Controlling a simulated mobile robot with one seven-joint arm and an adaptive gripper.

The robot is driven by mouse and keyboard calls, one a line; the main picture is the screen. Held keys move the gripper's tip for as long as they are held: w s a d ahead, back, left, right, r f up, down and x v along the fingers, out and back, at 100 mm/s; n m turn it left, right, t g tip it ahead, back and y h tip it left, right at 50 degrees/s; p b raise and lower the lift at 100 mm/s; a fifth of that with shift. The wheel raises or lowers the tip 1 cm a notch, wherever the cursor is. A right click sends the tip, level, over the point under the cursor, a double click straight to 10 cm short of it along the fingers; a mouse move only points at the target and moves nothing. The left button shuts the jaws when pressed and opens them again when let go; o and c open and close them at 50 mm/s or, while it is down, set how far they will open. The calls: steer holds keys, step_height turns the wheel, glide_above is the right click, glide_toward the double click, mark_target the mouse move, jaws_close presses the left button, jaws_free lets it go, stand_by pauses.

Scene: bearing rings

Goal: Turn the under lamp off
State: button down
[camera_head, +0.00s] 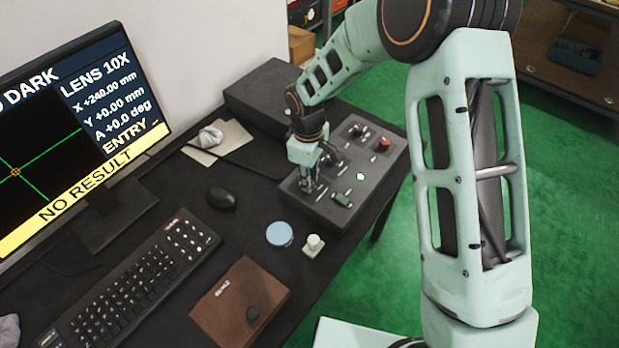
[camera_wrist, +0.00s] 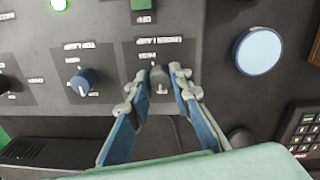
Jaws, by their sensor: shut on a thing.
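The control panel (camera_head: 352,190) is a grey box near the desk's right edge, with several knobs and buttons. My gripper (camera_head: 308,187) points down over its near left part. In the wrist view my gripper (camera_wrist: 158,88) has its two fingers on either side of a small dark knob (camera_wrist: 158,76) and is shut on it. In the head view the gripper hides the held knob.
A monitor (camera_head: 70,130) reads "DARK" and "NO RESULT". A keyboard (camera_head: 140,280), a mouse (camera_head: 221,198), a blue disc (camera_head: 280,234), a small white-topped piece (camera_head: 314,243) and a brown case (camera_head: 238,300) lie on the desk. A red button (camera_head: 383,143) is on the panel's far side.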

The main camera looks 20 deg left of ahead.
stand_by(0.3)
steer(key=c, duration=1.7)
jaws_free()
steer(key=shift+c, duration=0.2)
step_height(320, 180, up, 12)
steer(key=shift+s, duration=0.25)
